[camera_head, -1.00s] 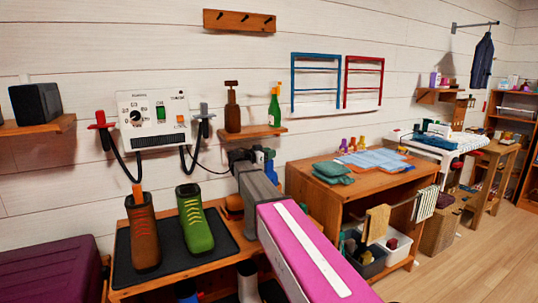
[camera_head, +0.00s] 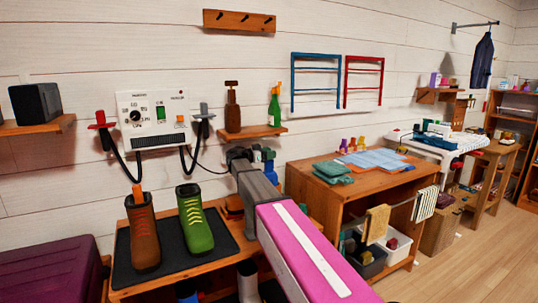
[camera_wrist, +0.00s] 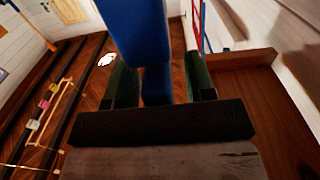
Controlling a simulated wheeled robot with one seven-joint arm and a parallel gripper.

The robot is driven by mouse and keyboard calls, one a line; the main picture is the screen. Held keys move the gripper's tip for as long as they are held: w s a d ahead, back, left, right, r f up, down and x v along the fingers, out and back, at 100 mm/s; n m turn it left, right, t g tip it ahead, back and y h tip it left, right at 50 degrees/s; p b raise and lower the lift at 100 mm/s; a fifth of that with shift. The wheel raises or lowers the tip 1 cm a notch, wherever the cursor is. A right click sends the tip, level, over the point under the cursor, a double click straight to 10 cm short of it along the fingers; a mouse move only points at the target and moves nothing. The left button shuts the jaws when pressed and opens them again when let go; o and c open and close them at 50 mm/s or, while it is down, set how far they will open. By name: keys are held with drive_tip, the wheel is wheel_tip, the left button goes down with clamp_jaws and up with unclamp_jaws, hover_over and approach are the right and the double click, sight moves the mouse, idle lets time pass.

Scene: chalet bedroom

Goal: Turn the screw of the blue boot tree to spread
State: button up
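A blue piece, which looks like the boot tree (camera_head: 268,155), shows beside my gripper (camera_head: 240,155) in the head view, partly hidden by my wrist. In the wrist view a large blue part (camera_wrist: 140,30) is close to the camera, and a narrower blue part (camera_wrist: 157,85) lies between the two dark green fingers of my gripper (camera_wrist: 161,80). A gap shows on its right side. Whether the fingertips press on it is hidden. The screw cannot be made out. A brown boot (camera_head: 142,235) with an orange piece in its top and a green boot (camera_head: 194,220) stand on the bench.
The boots stand on a dark mat (camera_head: 172,256). A wall unit with dials (camera_head: 155,115) and hanging hoses is above them. A small shelf (camera_head: 255,132) holds two bottles. A wooden table (camera_head: 325,195) stands to the right. A purple chest (camera_head: 50,275) is at the lower left.

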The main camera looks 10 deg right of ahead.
drive_tip(key=v, duration=1)
drive_tip(key=shift+a, duration=0.35)
drive_tip(key=shift+s, duration=0.1)
